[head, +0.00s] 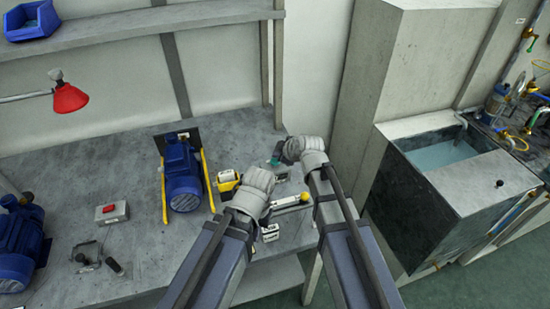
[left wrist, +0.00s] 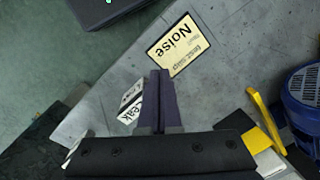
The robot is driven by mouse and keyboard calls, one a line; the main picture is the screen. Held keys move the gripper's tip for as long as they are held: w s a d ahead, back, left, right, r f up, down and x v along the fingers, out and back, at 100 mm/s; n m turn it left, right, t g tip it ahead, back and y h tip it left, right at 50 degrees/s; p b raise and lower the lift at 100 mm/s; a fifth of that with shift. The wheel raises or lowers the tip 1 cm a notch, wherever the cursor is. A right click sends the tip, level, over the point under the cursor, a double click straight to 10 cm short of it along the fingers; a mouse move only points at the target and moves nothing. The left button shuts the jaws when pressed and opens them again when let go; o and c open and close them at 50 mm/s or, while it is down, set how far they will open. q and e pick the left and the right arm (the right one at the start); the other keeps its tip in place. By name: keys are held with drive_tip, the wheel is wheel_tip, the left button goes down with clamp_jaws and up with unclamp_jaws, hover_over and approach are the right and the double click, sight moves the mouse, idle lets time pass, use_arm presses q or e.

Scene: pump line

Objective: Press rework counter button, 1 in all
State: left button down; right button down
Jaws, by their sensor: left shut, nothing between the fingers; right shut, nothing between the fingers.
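A small grey box with a red button (head: 110,211) stands on the workbench at the left in the head view. I cannot read any label on it, so I cannot tell whether it is the rework counter. My left gripper (left wrist: 159,74) is shut and empty over the bench, near a card reading "Noise" (left wrist: 178,46) and a partly hidden "Leak" card (left wrist: 131,100). My right gripper (head: 278,155) is shut and empty over the bench's right end. Both are well to the right of the red button, with a blue pump (head: 182,178) between.
A red lamp (head: 68,97) hangs over the bench (head: 75,170). A water tank (head: 440,150) stands right.

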use_arm(q)
drive_tip(key=shift+r, duration=0.25)
use_arm(e)
drive_tip(key=shift+r, duration=0.2)
